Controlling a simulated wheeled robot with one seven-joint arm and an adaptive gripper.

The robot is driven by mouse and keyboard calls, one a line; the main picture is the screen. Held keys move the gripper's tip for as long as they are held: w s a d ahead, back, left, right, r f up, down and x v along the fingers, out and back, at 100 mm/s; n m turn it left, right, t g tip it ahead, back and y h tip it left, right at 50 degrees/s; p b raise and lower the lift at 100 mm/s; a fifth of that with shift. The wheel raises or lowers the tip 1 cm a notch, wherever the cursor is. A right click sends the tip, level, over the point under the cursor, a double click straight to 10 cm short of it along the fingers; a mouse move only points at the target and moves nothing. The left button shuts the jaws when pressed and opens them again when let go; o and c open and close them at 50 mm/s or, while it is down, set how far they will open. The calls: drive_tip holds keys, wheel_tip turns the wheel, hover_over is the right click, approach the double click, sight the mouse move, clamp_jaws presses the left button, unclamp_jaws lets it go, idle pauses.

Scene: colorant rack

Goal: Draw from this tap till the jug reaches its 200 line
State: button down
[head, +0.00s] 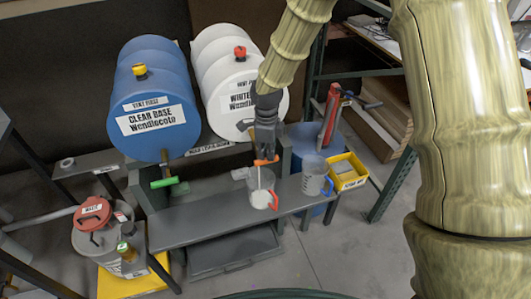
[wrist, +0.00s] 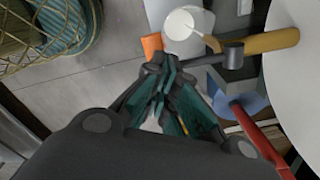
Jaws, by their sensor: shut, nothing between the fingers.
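The white drum (head: 240,85) has a tap with an orange handle (head: 259,162). A clear jug (head: 252,184) with an orange-red grip stands under this tap on the grey bench. A thin white stream falls into the jug, and white liquid lies in its lower part. The jug (wrist: 199,47) also shows in the wrist view, with the stream entering it. Its 200 line is too small to read. My gripper (head: 266,153) is shut and empty, just above and against or very close to the tap handle; contact is unclear. Its fingers (wrist: 165,72) partly hide the tap in the wrist view.
A blue drum (head: 153,90) with a green tap handle (head: 164,183) stands left. A second jug (head: 314,180) with a blue grip stands right of the filling jug, beside a yellow bin (head: 347,171). The grey bench (head: 205,222) is clear at front left.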

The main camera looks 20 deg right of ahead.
sight(266, 158)
drive_tip(key=shift+f+b, duration=0.5)
drive_tip(key=shift+f, duration=0.6)
idle(1.9)
drive_tip(key=shift+r+p, duration=1.4)
drive_tip(key=shift+r, duration=0.35)
drive_tip(key=shift+r+p, duration=1.8)
drive_tip(key=shift+r, duration=0.7)
